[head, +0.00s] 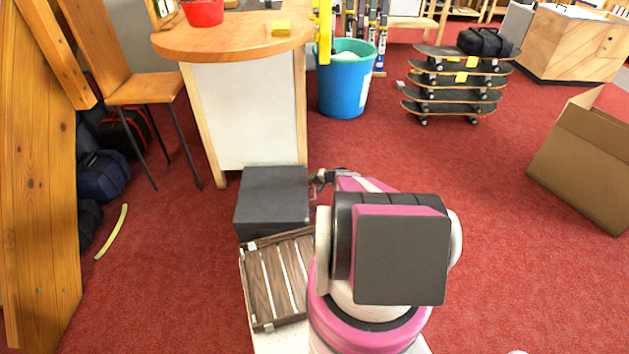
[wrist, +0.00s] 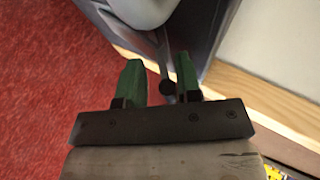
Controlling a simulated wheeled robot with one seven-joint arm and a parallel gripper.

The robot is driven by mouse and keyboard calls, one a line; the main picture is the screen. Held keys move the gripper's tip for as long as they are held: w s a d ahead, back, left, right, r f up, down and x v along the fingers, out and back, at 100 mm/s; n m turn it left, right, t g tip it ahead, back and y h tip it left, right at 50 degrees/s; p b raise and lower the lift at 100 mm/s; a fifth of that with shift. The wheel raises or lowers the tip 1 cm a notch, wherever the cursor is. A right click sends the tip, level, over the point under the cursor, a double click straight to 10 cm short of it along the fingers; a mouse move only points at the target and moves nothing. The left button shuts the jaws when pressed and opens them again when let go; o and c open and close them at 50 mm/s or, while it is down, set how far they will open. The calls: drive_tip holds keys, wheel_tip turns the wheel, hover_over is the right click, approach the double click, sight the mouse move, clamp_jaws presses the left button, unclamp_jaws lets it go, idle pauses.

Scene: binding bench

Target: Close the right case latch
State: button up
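A brown slatted wooden case (head: 262,285) with pale strips and small light metal fittings on its edges lies at the lower middle of the head view. My arm covers its right side, and I cannot make out the right latch. My gripper (head: 322,178) is mostly hidden beyond my arm, beside the right side of a dark grey box. In the wrist view my gripper (wrist: 160,85) has its two green fingers apart. A thin rod with a dark round end shows between them; I cannot tell whether they touch it.
The dark grey box (head: 272,195) stands behind the case, against a wooden-topped counter (head: 240,40). A blue bin (head: 343,85), a skateboard rack (head: 455,85) and a cardboard box (head: 585,150) stand farther off. Red carpet is open to the right.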

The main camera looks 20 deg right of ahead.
drive_tip(key=v, duration=1)
drive_tip(key=shift+s+d+r, duration=0.2)
drive_tip(key=shift+s+d, duration=0.05)
